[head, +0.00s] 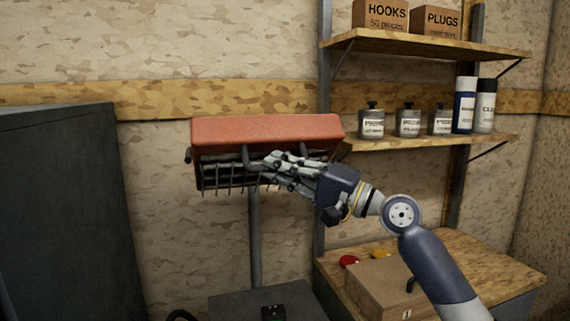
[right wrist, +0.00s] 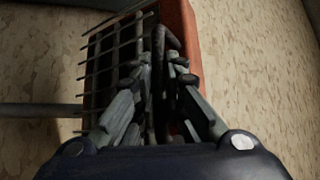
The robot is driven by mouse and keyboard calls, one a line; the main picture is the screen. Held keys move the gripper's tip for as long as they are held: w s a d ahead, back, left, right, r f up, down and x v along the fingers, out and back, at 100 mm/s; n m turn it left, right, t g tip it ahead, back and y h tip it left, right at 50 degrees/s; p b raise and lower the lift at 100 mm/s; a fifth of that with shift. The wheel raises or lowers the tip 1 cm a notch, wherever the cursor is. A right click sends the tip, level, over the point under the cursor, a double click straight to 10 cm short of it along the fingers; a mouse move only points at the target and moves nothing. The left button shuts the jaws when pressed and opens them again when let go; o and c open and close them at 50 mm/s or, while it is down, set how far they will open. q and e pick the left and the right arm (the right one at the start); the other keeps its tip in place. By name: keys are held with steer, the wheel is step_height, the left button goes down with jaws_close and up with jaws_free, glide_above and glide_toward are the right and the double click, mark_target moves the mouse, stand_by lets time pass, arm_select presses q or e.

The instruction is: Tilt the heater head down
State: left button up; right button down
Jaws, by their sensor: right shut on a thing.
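The heater head (head: 265,130) is a red-orange box with a dark wire grille on its front, mounted on a grey post (head: 254,235). A dark bar handle (head: 247,158) stands out in front of the grille. My right gripper (head: 270,160) reaches in from the right and is shut on the handle. In the right wrist view, the handle (right wrist: 160,45) runs between the fingers, with the grille to the left and the red housing (right wrist: 185,50) to the right. The fingers hide part of the handle and grille. My left gripper is not in view.
Shelves on the right hold primer cans (head: 371,124), spray bottles (head: 465,105) and boxes marked hooks (head: 380,15) and plugs (head: 436,21). A bench (head: 490,268) with a cardboard box (head: 385,283) stands below. A dark cabinet (head: 62,210) stands at left.

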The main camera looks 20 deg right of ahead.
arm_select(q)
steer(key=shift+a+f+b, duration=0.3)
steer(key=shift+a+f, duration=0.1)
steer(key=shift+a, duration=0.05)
arm_select(e)
steer(key=shift+a+f, duration=0.1)
steer(key=shift+f, duration=0.85)
steer(key=shift+a+f, duration=0.1)
steer(key=shift+f, duration=0.05)
steer(key=c, duration=1.7)
jaws_free()
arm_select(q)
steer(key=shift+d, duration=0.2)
arm_select(e)
steer(key=shift+o, duration=0.2)
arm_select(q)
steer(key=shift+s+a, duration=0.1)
